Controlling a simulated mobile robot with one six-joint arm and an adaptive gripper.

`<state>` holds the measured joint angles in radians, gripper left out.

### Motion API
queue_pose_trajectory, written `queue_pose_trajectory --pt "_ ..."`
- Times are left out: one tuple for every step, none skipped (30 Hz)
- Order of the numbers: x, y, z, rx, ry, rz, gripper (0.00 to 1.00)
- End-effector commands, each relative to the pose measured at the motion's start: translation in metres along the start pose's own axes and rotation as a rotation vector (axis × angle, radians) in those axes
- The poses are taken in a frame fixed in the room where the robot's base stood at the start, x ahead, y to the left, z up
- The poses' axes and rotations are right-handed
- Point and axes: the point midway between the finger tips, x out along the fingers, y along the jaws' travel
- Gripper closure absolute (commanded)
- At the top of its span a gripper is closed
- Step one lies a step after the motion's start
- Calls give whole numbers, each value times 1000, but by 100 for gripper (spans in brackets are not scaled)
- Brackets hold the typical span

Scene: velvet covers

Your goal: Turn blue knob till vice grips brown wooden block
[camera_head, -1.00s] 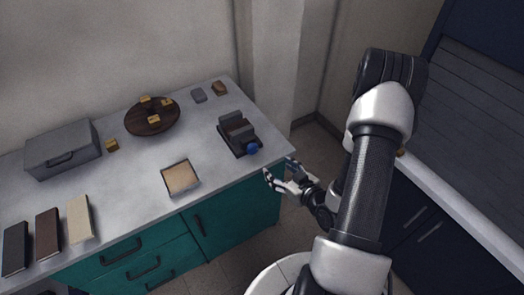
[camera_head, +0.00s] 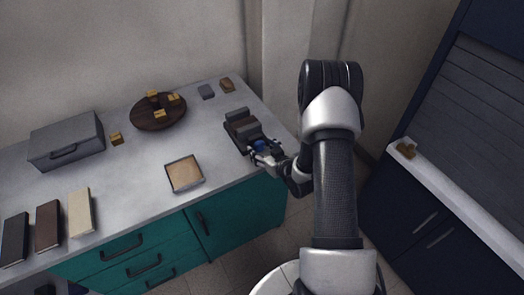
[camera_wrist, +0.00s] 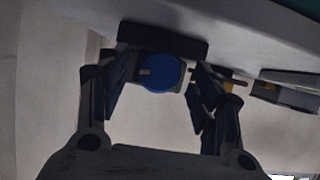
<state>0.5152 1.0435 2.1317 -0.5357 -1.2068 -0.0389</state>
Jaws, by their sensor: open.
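The dark vice (camera_head: 233,117) stands near the right end of the grey counter. A brown block (camera_head: 248,130) sits between its jaws; I cannot tell whether they touch it. The blue knob (camera_head: 259,145) is at the vice's front, partly hidden by my gripper (camera_head: 264,154). In the wrist view the knob (camera_wrist: 162,73) is a round blue disc with a small tan mark on its left side. My gripper (camera_wrist: 155,95) is open there, with one finger on each side of the knob and visible gaps. The vice also shows as a dark bar (camera_wrist: 165,38).
On the counter (camera_head: 130,190) are a shallow tan tray (camera_head: 184,174), a round wooden board with several yellow cubes (camera_head: 143,122), a grey box (camera_head: 66,143) and small blocks. Teal drawers are below. A navy cabinet with a white ledge (camera_head: 450,195) stands right.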

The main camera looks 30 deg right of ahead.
Motion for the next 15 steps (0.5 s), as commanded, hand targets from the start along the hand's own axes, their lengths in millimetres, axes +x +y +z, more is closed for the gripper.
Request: queue_pose_trajectory --pt "5 0 0 0 1 0 40" --pt "6 0 0 0 1 0 40" --pt "8 0 0 1 1 1 40" --pt "9 0 0 1 1 1 40" --pt "10 0 0 1 1 1 40" --pt "10 0 0 1 0 1 40" --pt "10 0 0 1 0 1 40" --pt "10 0 0 2 0 1 40" --pt "10 0 0 2 0 1 40" --pt "10 0 0 2 0 1 40" --pt "10 0 0 1 0 1 40" --pt "10 0 0 1 0 1 40" --pt "10 0 0 1 0 1 42" --pt "10 0 0 1 0 1 44" --pt "10 0 0 1 0 1 46"
